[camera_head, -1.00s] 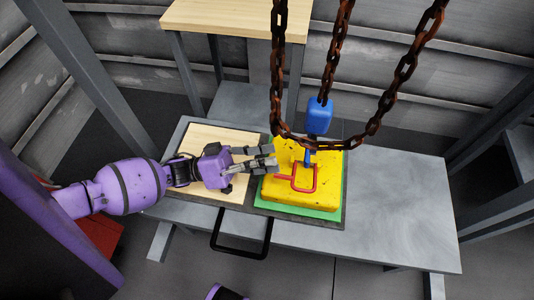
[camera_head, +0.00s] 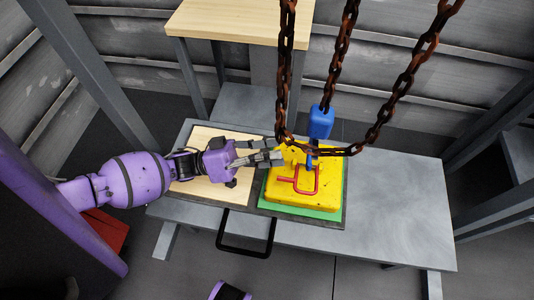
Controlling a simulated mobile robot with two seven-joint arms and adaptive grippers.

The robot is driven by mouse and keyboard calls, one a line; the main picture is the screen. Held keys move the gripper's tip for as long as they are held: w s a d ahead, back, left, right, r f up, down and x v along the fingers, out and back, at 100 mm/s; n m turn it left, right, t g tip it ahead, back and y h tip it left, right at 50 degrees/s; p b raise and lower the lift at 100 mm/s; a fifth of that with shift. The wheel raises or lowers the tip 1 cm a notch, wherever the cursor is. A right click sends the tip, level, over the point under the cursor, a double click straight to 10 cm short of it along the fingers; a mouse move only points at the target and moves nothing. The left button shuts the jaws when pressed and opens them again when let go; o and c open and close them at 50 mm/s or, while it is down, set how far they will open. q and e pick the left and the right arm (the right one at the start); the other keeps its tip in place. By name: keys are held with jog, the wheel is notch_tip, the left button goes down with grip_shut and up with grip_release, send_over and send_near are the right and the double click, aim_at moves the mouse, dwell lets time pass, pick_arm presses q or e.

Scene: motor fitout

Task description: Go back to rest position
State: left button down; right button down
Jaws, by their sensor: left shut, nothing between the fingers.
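My left gripper (camera_head: 276,151), on a purple arm from the left, is shut with nothing between its fingers. Its fingertips are at the left edge of a yellow block (camera_head: 335,190); I cannot tell whether they touch it. The block has a red bent handle (camera_head: 316,182) on top and sits on a green plate (camera_head: 333,215). A blue hook block (camera_head: 321,122) hangs above it, with a blue hook reaching down to the red handle. My right gripper is not in view.
Rusty chains (camera_head: 400,77) hang in front of the block. A grey table (camera_head: 400,215) carries a dark tray with a wooden board (camera_head: 207,188) and a black front handle (camera_head: 246,252). A wooden table (camera_head: 240,22) stands behind. The grey table's right side is clear.

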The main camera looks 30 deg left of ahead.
pick_arm(q)
jog(key=b+v, duration=0.1)
jog(key=v, duration=0.9)
jog(key=shift+w+a, duration=0.15)
jog(key=shift+w, duration=0.2)
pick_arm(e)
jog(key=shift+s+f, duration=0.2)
